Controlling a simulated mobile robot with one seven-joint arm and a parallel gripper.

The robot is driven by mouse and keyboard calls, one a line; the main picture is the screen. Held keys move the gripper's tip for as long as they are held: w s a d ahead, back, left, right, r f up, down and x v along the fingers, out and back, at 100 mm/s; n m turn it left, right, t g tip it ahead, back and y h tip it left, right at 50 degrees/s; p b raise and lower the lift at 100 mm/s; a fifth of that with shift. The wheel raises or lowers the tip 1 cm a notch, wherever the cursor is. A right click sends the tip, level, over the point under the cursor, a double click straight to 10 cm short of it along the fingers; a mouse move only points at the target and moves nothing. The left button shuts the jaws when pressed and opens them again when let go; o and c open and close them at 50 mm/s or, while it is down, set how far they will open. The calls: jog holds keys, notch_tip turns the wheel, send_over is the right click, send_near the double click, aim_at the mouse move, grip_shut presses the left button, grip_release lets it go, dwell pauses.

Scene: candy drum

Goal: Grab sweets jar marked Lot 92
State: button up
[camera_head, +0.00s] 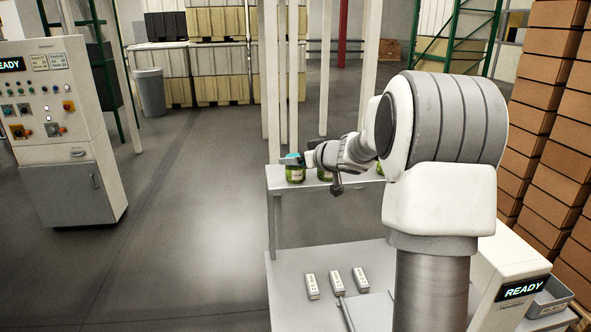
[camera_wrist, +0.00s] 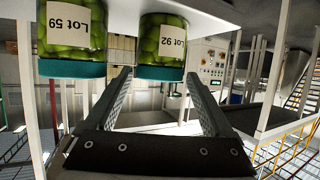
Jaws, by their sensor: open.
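The jar marked Lot 92 (camera_wrist: 165,42) holds green sweets and has a teal lid. It shows inverted in the upside-down wrist view, beside a similar jar marked Lot 59 (camera_wrist: 70,28). My gripper (camera_wrist: 160,76) is open and empty, its fingertips at the two sides of the Lot 92 lid. I cannot tell how far the fingers reach around it. In the head view my gripper (camera_head: 292,160) is at the lid of the leftmost green jar (camera_head: 295,174) on the white shelf (camera_head: 290,187). My arm partly hides the other jars there.
Several small white labelled blocks (camera_head: 312,286) lie on the lower surface (camera_head: 290,305). Thin white posts (camera_head: 282,80) rise around the shelf. A control cabinet (camera_head: 70,130) stands at the left and stacked brown boxes (camera_head: 545,110) at the right. The floor left of the shelf is clear.

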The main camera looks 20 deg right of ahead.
jog(key=x, duration=0.5)
jog(key=c, duration=1.2)
jog(key=shift+c, duration=0.3)
jog(key=shift+r, duration=0.15)
